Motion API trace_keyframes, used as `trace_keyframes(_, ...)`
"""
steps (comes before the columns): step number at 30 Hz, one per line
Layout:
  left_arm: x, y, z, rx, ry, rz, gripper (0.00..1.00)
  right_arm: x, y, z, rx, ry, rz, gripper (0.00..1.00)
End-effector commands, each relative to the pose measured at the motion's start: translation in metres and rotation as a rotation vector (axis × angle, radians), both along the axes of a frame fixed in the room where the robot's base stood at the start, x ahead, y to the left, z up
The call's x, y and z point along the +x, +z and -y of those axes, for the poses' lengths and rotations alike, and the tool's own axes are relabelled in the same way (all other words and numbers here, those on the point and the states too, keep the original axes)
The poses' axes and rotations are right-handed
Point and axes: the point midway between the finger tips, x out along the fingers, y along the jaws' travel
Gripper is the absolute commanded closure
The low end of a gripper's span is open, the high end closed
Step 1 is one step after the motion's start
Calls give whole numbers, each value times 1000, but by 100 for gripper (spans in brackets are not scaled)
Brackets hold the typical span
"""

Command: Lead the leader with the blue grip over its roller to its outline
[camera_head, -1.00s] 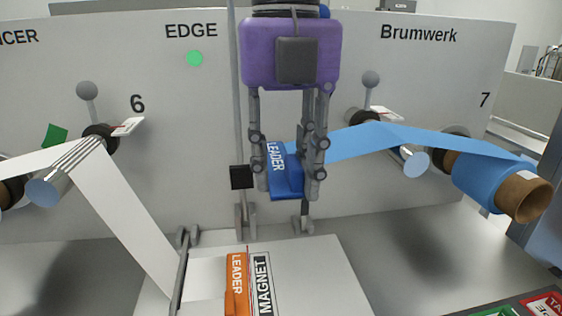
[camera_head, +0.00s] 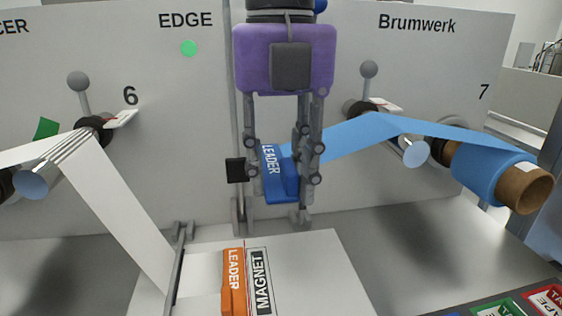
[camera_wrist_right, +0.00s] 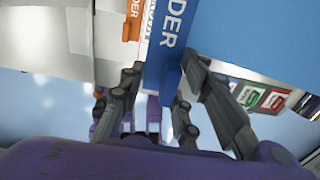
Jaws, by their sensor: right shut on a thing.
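My right gripper (camera_head: 282,170) is shut on the blue leader grip (camera_head: 276,176), marked LEADER, and holds it in the air above the white plate. The blue grip also shows between the fingers in the right wrist view (camera_wrist_right: 162,70). A blue web (camera_head: 345,136) runs from the grip to the right, over the metal roller (camera_head: 413,151), to the blue roll (camera_head: 487,171) on its cardboard core. The white plate (camera_head: 315,270) lies below, with a MAGNET strip (camera_head: 261,282) beside an orange leader grip (camera_head: 234,282). I cannot make out an empty outline. My left gripper is not in view.
A white web (camera_head: 112,205) runs from the left roller (camera_head: 36,180) down to the plate. A thin upright post (camera_head: 229,110) with a black block (camera_head: 236,170) stands just left of my gripper. Colored labelled cards (camera_head: 545,298) lie at lower right.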

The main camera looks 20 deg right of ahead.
Motion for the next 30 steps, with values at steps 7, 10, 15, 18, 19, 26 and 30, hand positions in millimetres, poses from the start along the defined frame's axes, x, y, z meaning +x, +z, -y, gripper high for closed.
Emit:
trace_keyframes(7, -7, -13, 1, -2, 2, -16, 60, 1, -17, -2, -1, 1, -1, 98)
trace_keyframes(10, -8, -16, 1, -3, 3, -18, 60, 1, -23, -4, -1, 1, -1, 98)
trace_keyframes(15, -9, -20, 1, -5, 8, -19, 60, 1, -33, -5, -1, 1, -1, 98)
trace_keyframes(18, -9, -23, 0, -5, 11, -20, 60, 1, -38, -6, -1, 1, 0, 98)
trace_keyframes(19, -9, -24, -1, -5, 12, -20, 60, 1, -40, -6, -1, 1, 0, 98)
trace_keyframes(26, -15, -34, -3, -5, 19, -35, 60, 2, -54, -9, 0, 1, -1, 98)
trace_keyframes(30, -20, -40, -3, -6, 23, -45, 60, 2, -62, -10, -1, 1, -1, 98)
